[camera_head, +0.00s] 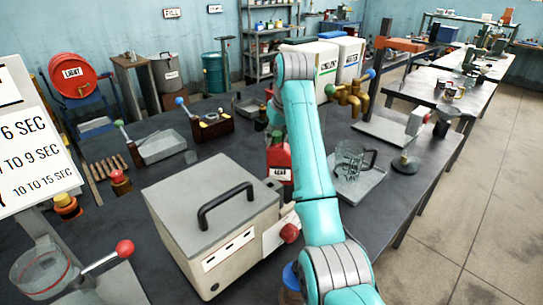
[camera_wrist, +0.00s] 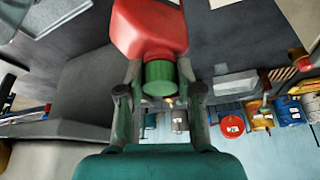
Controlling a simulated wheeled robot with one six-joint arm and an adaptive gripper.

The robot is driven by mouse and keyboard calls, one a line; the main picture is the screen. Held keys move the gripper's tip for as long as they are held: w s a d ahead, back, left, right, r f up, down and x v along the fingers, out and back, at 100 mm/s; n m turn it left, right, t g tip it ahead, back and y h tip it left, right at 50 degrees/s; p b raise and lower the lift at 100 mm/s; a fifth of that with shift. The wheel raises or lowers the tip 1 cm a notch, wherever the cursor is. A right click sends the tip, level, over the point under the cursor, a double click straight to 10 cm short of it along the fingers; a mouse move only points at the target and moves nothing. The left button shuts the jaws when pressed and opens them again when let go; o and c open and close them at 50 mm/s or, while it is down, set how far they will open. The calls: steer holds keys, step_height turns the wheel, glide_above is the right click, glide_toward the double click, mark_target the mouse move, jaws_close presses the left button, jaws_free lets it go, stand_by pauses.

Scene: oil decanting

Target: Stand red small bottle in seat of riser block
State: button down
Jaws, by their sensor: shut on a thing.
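The red small bottle (camera_head: 279,160) has a green cap and a pale label. In the head view it looks upright between the beige machine and my arm; I cannot tell whether its base touches anything. In the wrist view the bottle (camera_wrist: 150,28) fills the top middle, and its green cap (camera_wrist: 159,78) lies between my fingers. My gripper (camera_wrist: 160,92) is shut on the bottle at its cap end. In the head view my arm hides most of the gripper. I cannot pick out the riser block or its seat for certain; my arm and the machine may hide it.
A beige machine with a black handle (camera_head: 212,232) stands close in front of the bottle. A glass jug (camera_head: 350,160) stands on a tray right of my arm. A wooden block with brass parts (camera_head: 211,127) and a metal tray (camera_head: 163,147) are at left. Brass taps (camera_head: 350,97) are behind.

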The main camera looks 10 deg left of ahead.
mark_target(278, 147)
steer(key=shift+f, duration=2.4)
steer(key=c, duration=1.1)
jaws_free()
steer(key=shift+f, duration=0.15)
steer(key=o, duration=0.3)
steer(key=shift+o, duration=0.2)
